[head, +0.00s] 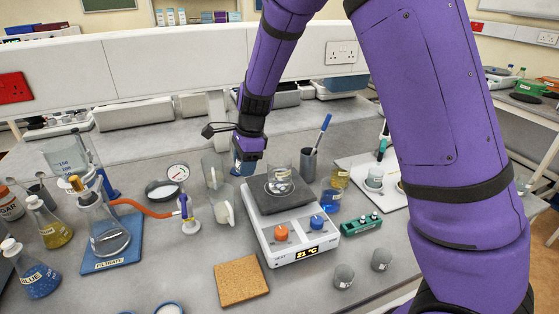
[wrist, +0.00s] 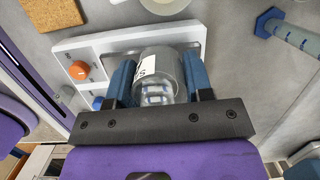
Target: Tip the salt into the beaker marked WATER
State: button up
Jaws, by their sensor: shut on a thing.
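My gripper (head: 243,168) is low over the back left of the hotplate in the head view. In the wrist view its two blue fingers (wrist: 160,82) are shut on a clear glass beaker (wrist: 158,62) with a white label, of which I read only an S-like letter. Blue and white marks show through its glass; I cannot tell what contents it holds. A glass beaker (head: 280,184) shows over the hotplate (head: 292,236) in the head view; its marking is unreadable. I cannot tell which beaker is marked WATER.
A white jug (head: 222,211) and a clear glass vessel (head: 212,170) stand left of the hotplate. A grey pot with a blue pen (head: 308,164) and a blue-filled beaker (head: 330,201) are at its right. A cork mat (head: 240,280) lies in front. A flask (head: 108,236) stands left.

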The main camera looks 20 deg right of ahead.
jog(key=shift+w+a+f+h, duration=0.1)
jog(key=shift+a+f+h, duration=0.05)
jog(key=shift+a+h, duration=0.35)
jog(key=shift+w+a+f+h, duration=0.15)
jog(key=shift+a+h, duration=0.2)
jog(key=shift+h, duration=0.25)
